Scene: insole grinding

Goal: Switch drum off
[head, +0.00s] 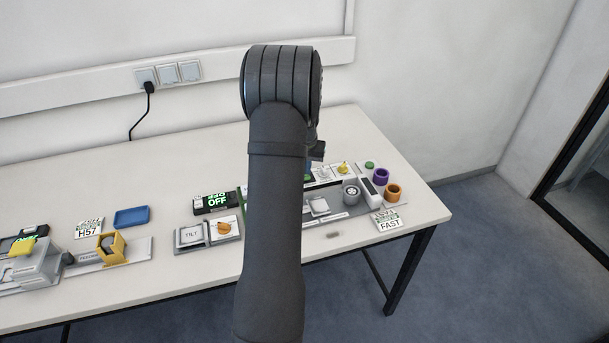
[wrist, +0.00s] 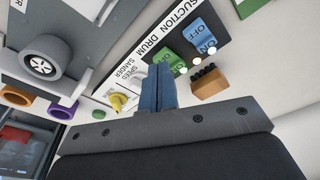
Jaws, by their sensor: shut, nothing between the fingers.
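In the wrist view a control panel is labelled SUCTION, DRUM and SANDER SPEED (wrist: 140,72). The green rocker switch (wrist: 167,55) beside the word DRUM has OFF on its visible half; its other half is partly hidden by my fingers. The blue rocker switch (wrist: 199,35) beside SUCTION shows OFF and ON. Small round lamps (wrist: 183,70) sit by the switches. My gripper (wrist: 158,70) is shut and empty, its blue fingers side by side close to the green rocker. I cannot tell whether they touch it. In the head view my arm hides most of the panel.
A yellow knob (wrist: 118,102) stands close beside my fingers, and a brown brush-like block (wrist: 208,82) is on the other side. A grey wheel (wrist: 45,58) and purple ring (wrist: 62,110) are at left. In the head view a display (head: 216,201) reads OFF.

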